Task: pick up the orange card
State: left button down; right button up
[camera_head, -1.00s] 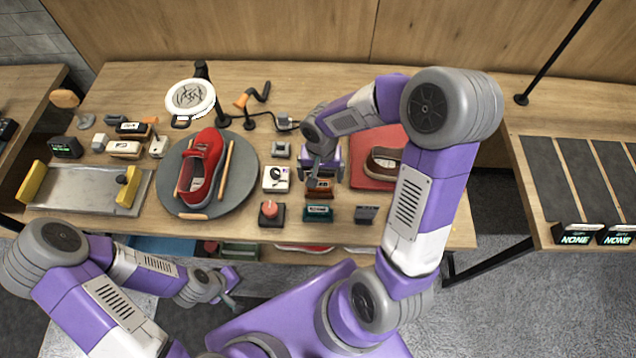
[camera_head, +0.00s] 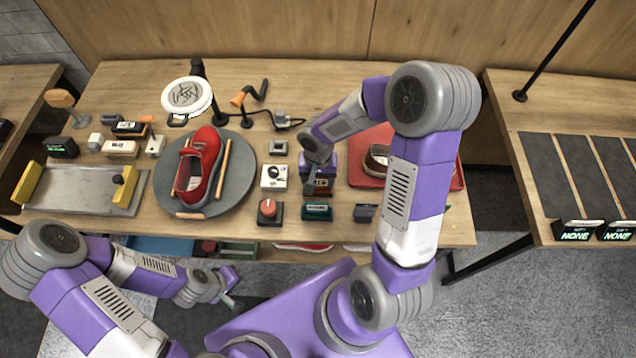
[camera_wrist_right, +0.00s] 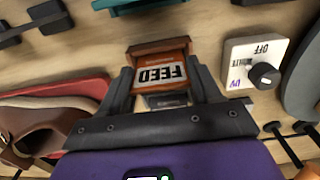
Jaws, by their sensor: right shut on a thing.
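An orange-brown block-like piece with a white FEED label (camera_wrist_right: 162,70) sits between the fingers of my right gripper (camera_wrist_right: 165,90) in the right wrist view. I take this piece to be the orange card; its lower part is hidden by the gripper. My right gripper (camera_head: 318,182) is shut on it, low over the table. In the head view, the wrist and fingers cover most of the piece. My left gripper (camera_head: 232,288) hangs in front of the table, away from the card, and its finger gap is unclear.
A white UV switch box (camera_head: 274,177), a red-knob box (camera_head: 269,211) and a teal block (camera_head: 317,211) stand close by. A red tray (camera_head: 452,178) with a brown shoe lies right.

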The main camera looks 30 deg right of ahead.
notch_tip(320, 180, up, 10)
jog(key=w+p, duration=0.1)
jog(key=p, duration=0.1)
jog(key=w+d+p, duration=0.4)
jog(key=w+d, duration=0.1)
jog(key=w, duration=0.3)
jog(key=w+d+p, duration=0.4)
jog(key=w+d, duration=0.2)
jog(key=w, duration=0.3)
jog(key=shift+f, duration=0.1)
jog(key=shift+f+b, duration=2.05)
jog(key=shift+f, duration=0.8)
